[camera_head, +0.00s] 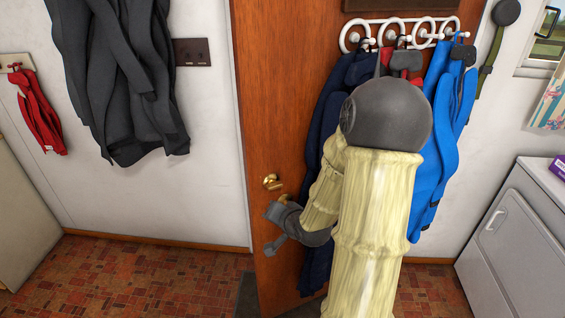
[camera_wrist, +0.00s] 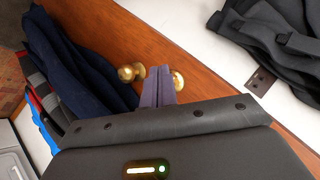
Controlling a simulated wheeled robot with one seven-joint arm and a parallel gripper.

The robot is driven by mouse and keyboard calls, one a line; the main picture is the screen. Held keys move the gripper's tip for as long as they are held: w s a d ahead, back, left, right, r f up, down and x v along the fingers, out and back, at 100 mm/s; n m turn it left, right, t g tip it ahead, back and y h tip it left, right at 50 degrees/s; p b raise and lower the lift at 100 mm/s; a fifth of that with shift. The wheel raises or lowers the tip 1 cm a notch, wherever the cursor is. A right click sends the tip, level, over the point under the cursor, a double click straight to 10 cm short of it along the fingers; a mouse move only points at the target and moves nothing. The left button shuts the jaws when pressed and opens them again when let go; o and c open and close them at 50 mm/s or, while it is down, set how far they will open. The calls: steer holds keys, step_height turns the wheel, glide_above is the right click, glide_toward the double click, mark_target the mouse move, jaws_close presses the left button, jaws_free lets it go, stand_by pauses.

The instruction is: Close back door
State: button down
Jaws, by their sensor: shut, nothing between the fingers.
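The back door (camera_head: 270,100) is a brown wooden door with a hook rail and coats hanging on it. It appears to stand out from the white wall. Two brass pieces, a knob (camera_head: 271,181) and a second one (camera_head: 284,199), sit near its left edge. In the wrist view, the door (camera_wrist: 165,35) is in front of my gripper (camera_wrist: 158,72). The shut, empty fingers point at the door between a brass knob (camera_wrist: 130,72) and another brass piece (camera_wrist: 177,79). Whether the fingertips touch the door cannot be told. My forearm hides part of the door in the head view.
Blue coats (camera_head: 440,120) hang on the door from a white hook rail (camera_head: 400,32). A dark coat (camera_head: 120,80) and a red cloth (camera_head: 40,110) hang on the left wall. A white appliance (camera_head: 515,235) stands at the right. The tiled floor (camera_head: 140,275) at left is clear.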

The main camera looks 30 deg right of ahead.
mark_target(278, 155)
steer(key=d+r+m+t+h, duration=0.1)
steer(key=d+r+m+t, duration=0.5)
steer(key=d+m+t, duration=0.1)
steer(key=shift+s+d+r+m+b, duration=0.2)
steer(key=shift+d+r+m+b, duration=0.1)
steer(key=shift+d+m, duration=0.65)
steer(key=shift+w, duration=0.1)
steer(key=w+p, duration=0.1)
steer(key=w, duration=0.3)
steer(key=w+p, duration=0.1)
steer(key=w, duration=0.3)
steer(key=w+d+p, duration=0.1)
steer(key=w, duration=0.3)
steer(key=shift+w, duration=0.35)
steer(key=shift+w+p, duration=0.3)
steer(key=shift+w, duration=0.25)
steer(key=shift+w, duration=0.2)
